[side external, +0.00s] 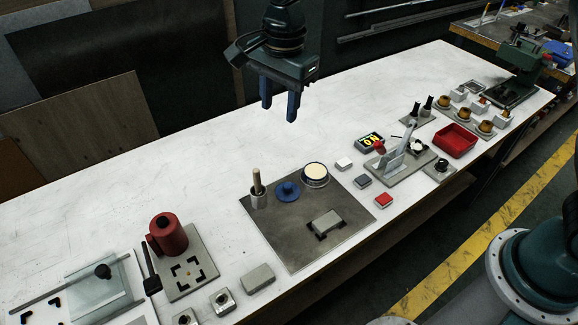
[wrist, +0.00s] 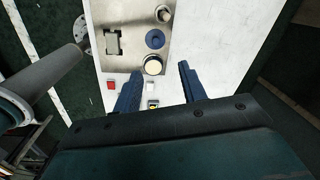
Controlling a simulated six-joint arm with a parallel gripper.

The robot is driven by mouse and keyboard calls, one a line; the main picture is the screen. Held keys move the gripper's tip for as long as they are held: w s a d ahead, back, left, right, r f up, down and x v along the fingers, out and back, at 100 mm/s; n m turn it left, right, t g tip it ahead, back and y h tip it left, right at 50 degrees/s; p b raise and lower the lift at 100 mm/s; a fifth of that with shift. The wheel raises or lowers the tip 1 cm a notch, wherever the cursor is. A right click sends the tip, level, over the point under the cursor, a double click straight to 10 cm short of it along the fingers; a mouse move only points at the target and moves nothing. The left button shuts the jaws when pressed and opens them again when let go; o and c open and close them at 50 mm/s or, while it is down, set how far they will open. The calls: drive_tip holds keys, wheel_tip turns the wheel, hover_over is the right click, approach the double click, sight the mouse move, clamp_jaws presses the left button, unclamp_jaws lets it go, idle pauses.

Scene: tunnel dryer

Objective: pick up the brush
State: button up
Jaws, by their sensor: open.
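What looks like the brush (side external: 256,178) stands upright in a small light holder (side external: 258,199), with its wooden handle up, at the back left corner of a grey plate (side external: 290,246). In the wrist view, the holder (wrist: 164,14) shows at the top edge, and the brush in it is too small to make out clearly. My gripper (side external: 279,108) is open and empty, high above the white table, behind and above the plate. In the wrist view my gripper (wrist: 158,88) has its two blue fingers apart, with the holder well beyond them.
Beside the holder on the plate are a blue knobbed disc (side external: 288,191), a round cream-topped tin (side external: 315,174) and a grey block (side external: 326,222). A red canister (side external: 167,236) stands left. The table's back strip is clear.

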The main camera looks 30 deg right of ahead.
drive_tip(key=m, duration=0.2)
hover_over(256, 170)
wheel_tip(256, 170, down, 5)
drive_tip(key=shift+s+f+g, duration=0.2)
drive_tip(key=shift+g, duration=0.2)
drive_tip(key=shift+f, duration=0.1)
drive_tip(key=shift+w+f, duration=0.1)
drive_tip(key=shift+f, duration=4.1)
drive_tip(key=shift+w+f, duration=0.1)
drive_tip(key=shift+f, duration=2.5)
clamp_jaws()
